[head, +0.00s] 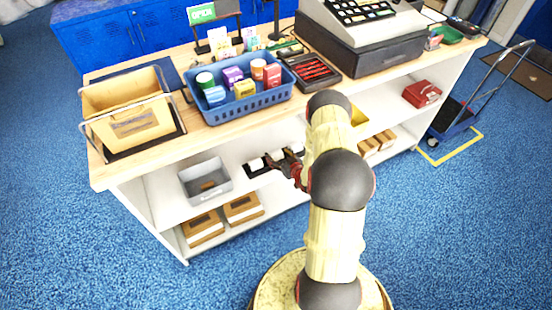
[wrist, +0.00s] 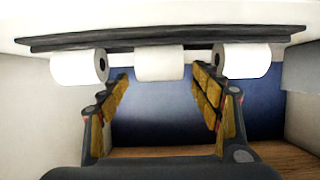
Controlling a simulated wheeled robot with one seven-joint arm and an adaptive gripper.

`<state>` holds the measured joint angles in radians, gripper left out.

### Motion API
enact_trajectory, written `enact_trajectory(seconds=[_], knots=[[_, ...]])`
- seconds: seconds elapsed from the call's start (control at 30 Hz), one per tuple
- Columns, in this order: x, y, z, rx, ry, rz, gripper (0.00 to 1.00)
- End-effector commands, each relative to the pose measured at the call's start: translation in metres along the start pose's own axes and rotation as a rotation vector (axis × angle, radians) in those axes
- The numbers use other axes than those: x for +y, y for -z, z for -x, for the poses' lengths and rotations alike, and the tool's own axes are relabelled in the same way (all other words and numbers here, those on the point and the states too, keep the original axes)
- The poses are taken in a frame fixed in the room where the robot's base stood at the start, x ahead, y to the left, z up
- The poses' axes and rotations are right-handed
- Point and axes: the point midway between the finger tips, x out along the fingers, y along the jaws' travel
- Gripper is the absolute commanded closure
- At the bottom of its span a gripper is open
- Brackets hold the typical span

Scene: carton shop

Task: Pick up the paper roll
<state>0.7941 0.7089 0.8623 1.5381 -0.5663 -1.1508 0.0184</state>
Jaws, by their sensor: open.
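Three white paper rolls lie side by side along a dark holder (wrist: 200,42): a left one (wrist: 78,67), a middle one (wrist: 160,63) and a right one (wrist: 248,60). My gripper (wrist: 161,78) is open, with one finger to each side of the middle roll in the picture. The fingertips reach close to the rolls; I cannot tell whether they touch. Nothing is between the fingers nearer to me. In the head view, my gripper (head: 284,160) is at the counter's shelf front, beside a white roll (head: 256,163), and partly hides the others.
The wooden countertop (head: 119,161) is above, with a blue basket (head: 240,111) of small boxes, a wooden bin (head: 128,117) and a cash register (head: 365,55). A grey bin (head: 206,182) stands on the shelf left of the rolls. Blue carpet (head: 90,260) in front is clear.

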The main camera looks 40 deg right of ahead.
Motion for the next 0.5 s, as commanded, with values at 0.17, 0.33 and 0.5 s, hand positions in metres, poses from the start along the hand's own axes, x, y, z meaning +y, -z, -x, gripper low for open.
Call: enact_trajectory(seconds=[0.17, 0.33, 0.5], knots=[[-0.001, -0.002, -0.023, 0.000, 0.000, -0.001, 0.36], [0.000, 0.000, -0.023, 0.000, -0.001, -0.001, 0.36], [0.000, 0.000, -0.023, 0.000, -0.001, -0.001, 0.42]])
